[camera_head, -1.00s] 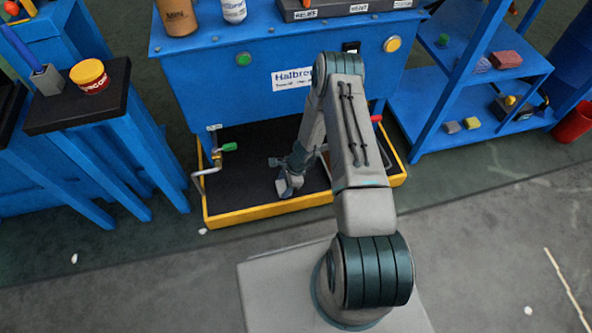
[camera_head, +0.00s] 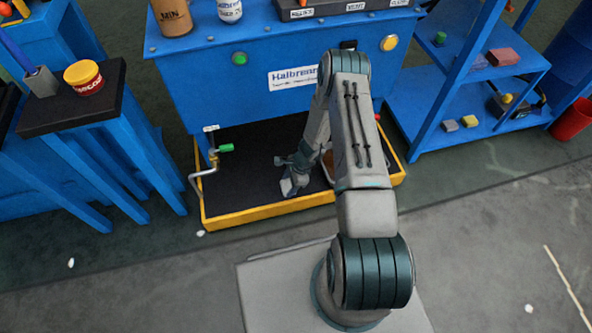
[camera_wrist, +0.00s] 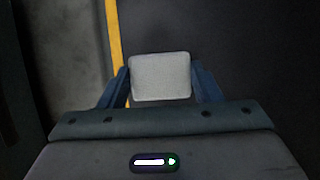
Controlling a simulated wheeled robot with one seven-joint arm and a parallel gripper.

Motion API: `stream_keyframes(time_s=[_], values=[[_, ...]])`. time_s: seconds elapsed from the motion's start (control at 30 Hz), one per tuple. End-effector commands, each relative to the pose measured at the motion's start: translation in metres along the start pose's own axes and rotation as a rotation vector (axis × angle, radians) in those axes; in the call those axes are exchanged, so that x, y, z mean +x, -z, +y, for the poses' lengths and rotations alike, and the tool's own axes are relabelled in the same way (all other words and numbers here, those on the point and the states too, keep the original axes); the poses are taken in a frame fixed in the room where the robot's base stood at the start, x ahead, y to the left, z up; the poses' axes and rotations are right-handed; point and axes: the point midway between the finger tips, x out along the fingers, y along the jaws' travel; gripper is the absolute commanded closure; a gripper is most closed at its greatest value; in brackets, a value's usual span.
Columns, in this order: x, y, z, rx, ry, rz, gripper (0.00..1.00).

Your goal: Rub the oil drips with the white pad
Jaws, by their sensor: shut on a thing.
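The white pad (camera_wrist: 160,77) is between the two fingers of my gripper (camera_wrist: 160,88) in the wrist view, and the gripper is shut on it. In the head view my gripper (camera_head: 290,183) is low over the black floor of the yellow-rimmed tray (camera_head: 262,211), with the pad at its tip. I cannot tell whether the pad touches the tray floor. No oil drips can be made out in either view; the arm and pad hide part of the tray.
A blue cabinet (camera_head: 200,85) stands behind the tray. A pipe with a green-handled valve (camera_head: 226,148) rises at the tray's left. A side stand holds a red and yellow tub (camera_head: 84,78). A blue shelf (camera_head: 480,140) and a red bucket (camera_head: 573,118) are at the right.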

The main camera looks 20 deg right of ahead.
Motion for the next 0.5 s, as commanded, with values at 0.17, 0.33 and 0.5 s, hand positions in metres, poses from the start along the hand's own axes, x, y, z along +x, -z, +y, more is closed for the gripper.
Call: stream_keyframes(time_s=[0.17, 0.33, 0.5], values=[[-0.005, 0.013, -0.001, -0.005, -0.001, 0.001, 0.63], [-0.019, 0.013, -0.001, -0.010, -0.002, 0.001, 0.63], [-0.038, 0.004, 0.000, -0.012, -0.003, 0.001, 0.63]])
